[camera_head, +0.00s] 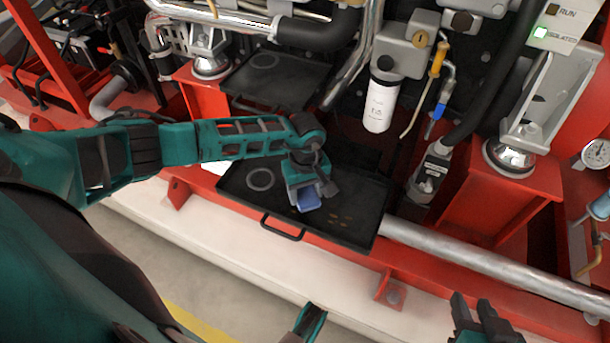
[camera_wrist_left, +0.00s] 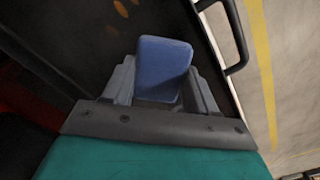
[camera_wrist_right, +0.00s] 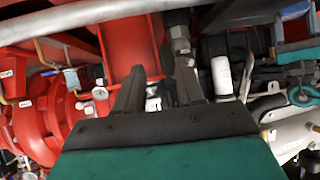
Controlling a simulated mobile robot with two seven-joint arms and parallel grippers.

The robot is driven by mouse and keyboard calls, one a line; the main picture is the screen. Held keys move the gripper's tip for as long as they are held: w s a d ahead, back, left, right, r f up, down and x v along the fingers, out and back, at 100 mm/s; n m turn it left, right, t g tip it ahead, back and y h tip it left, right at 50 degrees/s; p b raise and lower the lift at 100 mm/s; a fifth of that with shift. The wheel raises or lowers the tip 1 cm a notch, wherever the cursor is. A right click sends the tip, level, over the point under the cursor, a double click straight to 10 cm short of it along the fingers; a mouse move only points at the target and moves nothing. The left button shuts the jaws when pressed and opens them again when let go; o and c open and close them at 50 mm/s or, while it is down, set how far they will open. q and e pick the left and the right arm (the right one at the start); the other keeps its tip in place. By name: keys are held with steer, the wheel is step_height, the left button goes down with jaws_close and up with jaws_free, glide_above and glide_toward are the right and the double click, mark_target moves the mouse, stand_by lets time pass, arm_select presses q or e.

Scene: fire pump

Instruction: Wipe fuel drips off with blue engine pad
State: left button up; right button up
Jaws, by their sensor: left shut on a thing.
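My left gripper (camera_head: 308,188) is shut on the blue pad (camera_head: 309,201) over the black drip tray (camera_head: 240,208). The pad also shows between the fingers in the left wrist view (camera_wrist_left: 163,68). Whether it touches the tray floor I cannot tell. Small orange-brown fuel drips (camera_head: 341,220) lie on the tray just right of the pad; a few show in the left wrist view (camera_wrist_left: 120,8). My right gripper (camera_head: 473,309) is open and empty at the lower right, away from the tray. Its spread fingers show in the right wrist view (camera_wrist_right: 160,88).
The tray has a front handle (camera_head: 283,228) and a ring mark at its left. A white filter (camera_head: 381,104) hangs above and behind it. A red frame and a grey pipe (camera_head: 480,260) run to the right. Floor in front is clear.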

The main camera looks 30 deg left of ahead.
mark_target(306, 194)
arm_select(q)
steer(key=shift+r+p, duration=1.2)
steer(key=shift+r, duration=0.95)
steer(key=shift+r, duration=0.1)
